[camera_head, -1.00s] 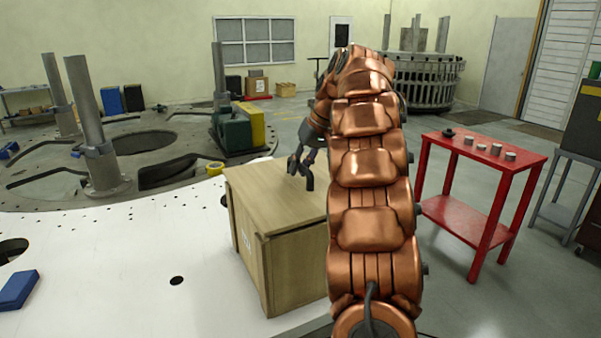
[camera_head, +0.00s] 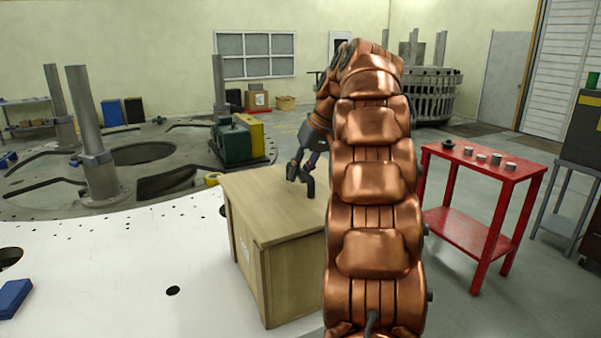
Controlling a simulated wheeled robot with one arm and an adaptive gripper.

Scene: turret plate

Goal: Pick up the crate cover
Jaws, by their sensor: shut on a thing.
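The crate cover (camera_head: 262,205) is a flat, light wooden lid lying level on the wooden crate (camera_head: 295,275). No clear gap shows between cover and crate. My gripper (camera_head: 301,186) is dark and points down at the far part of the cover's top. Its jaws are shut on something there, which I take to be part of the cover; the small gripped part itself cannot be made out. My copper arm hides the right side of the cover and crate.
A white plate with holes (camera_head: 120,250) lies left of the crate, with a blue block (camera_head: 15,298) on it. A green and yellow block (camera_head: 238,140) stands behind. A red table (camera_head: 485,165) with small metal parts stands right.

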